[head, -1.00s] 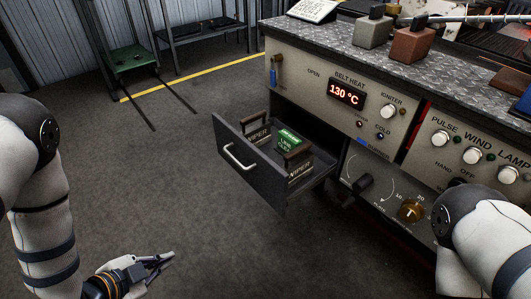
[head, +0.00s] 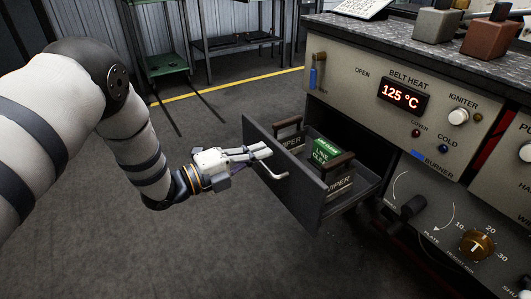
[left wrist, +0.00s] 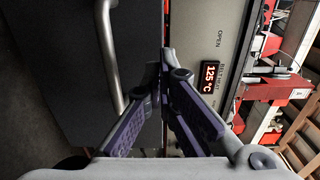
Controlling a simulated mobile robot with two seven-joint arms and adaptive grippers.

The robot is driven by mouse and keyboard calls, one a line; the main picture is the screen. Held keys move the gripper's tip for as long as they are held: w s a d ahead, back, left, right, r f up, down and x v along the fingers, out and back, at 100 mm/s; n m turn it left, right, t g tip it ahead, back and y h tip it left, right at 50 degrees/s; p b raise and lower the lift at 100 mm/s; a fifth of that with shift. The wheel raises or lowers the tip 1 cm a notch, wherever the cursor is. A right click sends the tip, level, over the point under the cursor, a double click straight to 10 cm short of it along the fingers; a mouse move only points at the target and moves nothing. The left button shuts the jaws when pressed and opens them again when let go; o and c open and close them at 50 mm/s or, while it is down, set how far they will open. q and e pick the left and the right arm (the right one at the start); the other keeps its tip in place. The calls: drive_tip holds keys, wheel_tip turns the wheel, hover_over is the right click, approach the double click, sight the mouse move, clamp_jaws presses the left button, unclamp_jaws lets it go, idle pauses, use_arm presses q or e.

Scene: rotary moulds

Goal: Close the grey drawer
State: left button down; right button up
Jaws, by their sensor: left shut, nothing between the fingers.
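The grey drawer (head: 290,200) stands pulled out from the machine's front at the middle of the head view. It holds wiper boxes and a green box (head: 326,151). Its curved metal handle (head: 272,172) is on the front panel. My left gripper (head: 268,150) is shut and empty, with its fingertips close to the drawer front near the handle; I cannot tell whether they touch. In the left wrist view the fingers (left wrist: 165,75) are together, the drawer front (left wrist: 65,70) fills the left and the handle (left wrist: 110,55) runs beside them. My right gripper is out of view.
The machine panel (head: 395,60) with a 125 °C display (head: 403,94), knobs and switches is right of the drawer. A brown knob (head: 477,246) sits low on the panel. A green stand (head: 166,65) is at the back. The floor left of the drawer is clear.

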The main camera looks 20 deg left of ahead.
use_arm(q)
drive_tip(key=shift+x, duration=0.95)
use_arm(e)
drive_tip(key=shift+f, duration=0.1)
use_arm(q)
drive_tip(key=shift+w, duration=0.1)
